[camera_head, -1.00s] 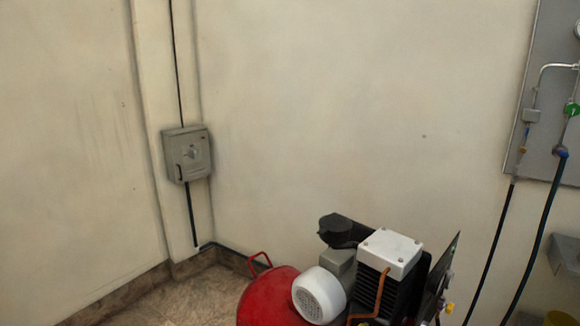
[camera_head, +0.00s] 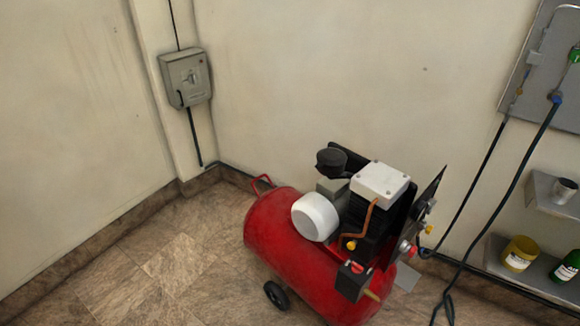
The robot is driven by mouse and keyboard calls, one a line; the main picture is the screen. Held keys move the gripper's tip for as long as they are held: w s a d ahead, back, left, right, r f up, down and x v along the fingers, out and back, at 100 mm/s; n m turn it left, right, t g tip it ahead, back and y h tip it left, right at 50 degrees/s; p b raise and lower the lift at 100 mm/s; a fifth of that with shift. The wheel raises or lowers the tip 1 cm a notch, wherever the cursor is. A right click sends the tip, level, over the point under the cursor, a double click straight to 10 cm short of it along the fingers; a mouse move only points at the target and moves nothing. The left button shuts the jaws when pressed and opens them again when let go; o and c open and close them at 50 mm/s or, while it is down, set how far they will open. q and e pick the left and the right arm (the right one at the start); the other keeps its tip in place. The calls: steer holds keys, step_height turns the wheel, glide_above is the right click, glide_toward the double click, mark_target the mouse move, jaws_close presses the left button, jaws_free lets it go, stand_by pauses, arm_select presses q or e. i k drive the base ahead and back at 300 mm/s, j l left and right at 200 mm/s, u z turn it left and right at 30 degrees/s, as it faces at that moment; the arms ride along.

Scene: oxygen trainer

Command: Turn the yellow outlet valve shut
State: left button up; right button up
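A red air compressor (camera_head: 285,253) stands on the floor at lower middle right, with a white-topped pump (camera_head: 380,183) and a white round motor cover (camera_head: 315,217) on its tank. Small yellow parts (camera_head: 429,229) show at the right edge of its dark upright panel (camera_head: 432,197). Another small yellow knob (camera_head: 351,245) shows on the front below the copper pipe. Which of these is the outlet valve, and how its handle is set, I cannot tell at this size. Neither of my grippers is in view.
A grey switch box (camera_head: 187,78) hangs on the wall. A grey panel (camera_head: 543,75) with dark hoses is at the right. Shelves hold a yellow pot (camera_head: 519,253) and a green bottle (camera_head: 565,268). The tiled floor (camera_head: 165,265) left of the compressor is clear.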

mark_target(429, 230)
steer(key=i+l+z, duration=0.15)
steer(key=l+z, duration=0.15)
steer(key=z, duration=0.2)
steer(key=i+l+z, duration=0.2)
steer(key=z, duration=0.3)
